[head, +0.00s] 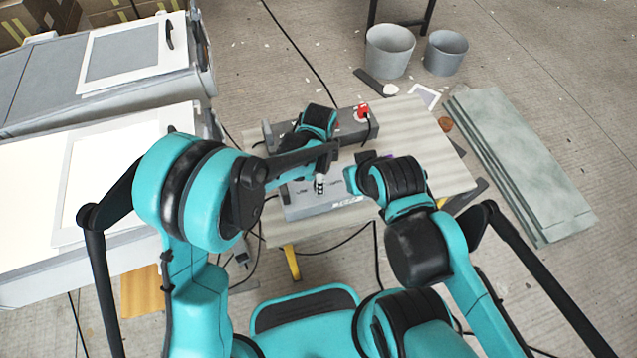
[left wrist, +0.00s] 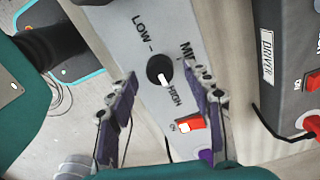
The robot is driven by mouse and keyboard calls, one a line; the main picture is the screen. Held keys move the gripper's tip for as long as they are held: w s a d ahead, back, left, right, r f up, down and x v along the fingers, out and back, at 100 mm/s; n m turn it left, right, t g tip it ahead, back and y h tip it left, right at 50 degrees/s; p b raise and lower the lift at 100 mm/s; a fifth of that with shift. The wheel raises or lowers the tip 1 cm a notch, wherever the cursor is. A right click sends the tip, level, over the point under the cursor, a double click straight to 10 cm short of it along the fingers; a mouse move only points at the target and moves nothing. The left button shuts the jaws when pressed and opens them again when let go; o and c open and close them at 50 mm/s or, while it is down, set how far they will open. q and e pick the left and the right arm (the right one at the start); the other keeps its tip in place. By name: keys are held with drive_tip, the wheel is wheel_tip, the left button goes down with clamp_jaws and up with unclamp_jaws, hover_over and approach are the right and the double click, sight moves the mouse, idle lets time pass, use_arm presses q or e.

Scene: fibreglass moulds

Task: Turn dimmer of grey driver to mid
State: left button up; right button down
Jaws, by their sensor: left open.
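The grey driver (head: 312,208) is a light grey box on the table below my left gripper (head: 320,176). In the left wrist view its panel (left wrist: 125,22) carries LOW, MID and HIGH marks, a round black dimmer knob (left wrist: 159,69) and a red ON switch (left wrist: 190,127). The knob's white pointer is toward HIGH. My left gripper (left wrist: 158,78) is open, with the knob between its fingertips in the picture; contact cannot be told. My right gripper (head: 362,170) is at the driver's right, its fingers mostly hidden by its own arm.
A darker grey box labelled DRIVER (left wrist: 282,60) stands beside the grey driver, with red parts. The wooden table (head: 425,150) has clear room at right. White cabinets (head: 40,180) stand left; grey buckets (head: 390,50) and slabs (head: 520,160) are on the floor.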

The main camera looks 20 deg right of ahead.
use_arm(q)
drive_tip(key=shift+f, duration=0.8)
drive_tip(key=c, duration=1.2)
drive_tip(key=shift+o, duration=0.2)
